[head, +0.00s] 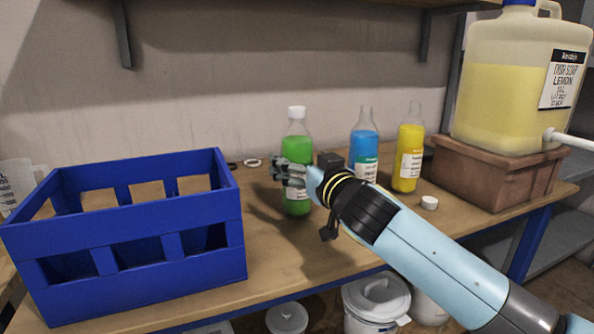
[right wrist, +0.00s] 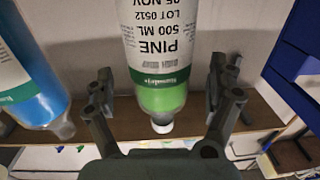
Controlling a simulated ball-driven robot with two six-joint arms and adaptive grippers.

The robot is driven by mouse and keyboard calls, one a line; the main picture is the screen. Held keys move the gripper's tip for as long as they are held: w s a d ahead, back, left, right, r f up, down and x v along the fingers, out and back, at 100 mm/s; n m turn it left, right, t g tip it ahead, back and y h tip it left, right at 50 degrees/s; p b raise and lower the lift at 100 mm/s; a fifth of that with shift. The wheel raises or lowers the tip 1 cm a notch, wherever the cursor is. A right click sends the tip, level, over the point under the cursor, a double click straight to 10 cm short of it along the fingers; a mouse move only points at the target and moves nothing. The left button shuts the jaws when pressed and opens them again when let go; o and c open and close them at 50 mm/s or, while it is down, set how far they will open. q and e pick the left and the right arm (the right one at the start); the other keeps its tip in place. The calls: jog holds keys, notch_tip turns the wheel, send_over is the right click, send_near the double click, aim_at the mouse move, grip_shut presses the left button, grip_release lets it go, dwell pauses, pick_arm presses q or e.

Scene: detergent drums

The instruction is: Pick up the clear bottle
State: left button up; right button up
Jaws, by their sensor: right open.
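A clear bottle of green liquid (head: 297,150) with a white cap stands upright on the wooden bench. Its label reads PINE 500 ML in the right wrist view (right wrist: 162,40), where it shows upside down. My right gripper (head: 284,172) is open at the bottle's middle in the head view, hiding part of it. In the right wrist view the fingers stand apart on either side of the bottle, with gaps showing. Clear bottles of blue liquid (head: 364,145) and yellow liquid (head: 409,158), both without caps, stand to its right. My left gripper is not in view.
A blue crate (head: 150,222) stands on the bench at left. A large lemon soap drum (head: 505,85) sits on a brown box (head: 490,172) at right. A loose white cap (head: 429,202) lies near the yellow bottle. White tubs (head: 376,300) stand below the bench.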

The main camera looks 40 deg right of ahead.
jog(key=shift+w+d, duration=0.2)
jog(key=shift+w, duration=1.05)
jog(key=c, duration=1.8)
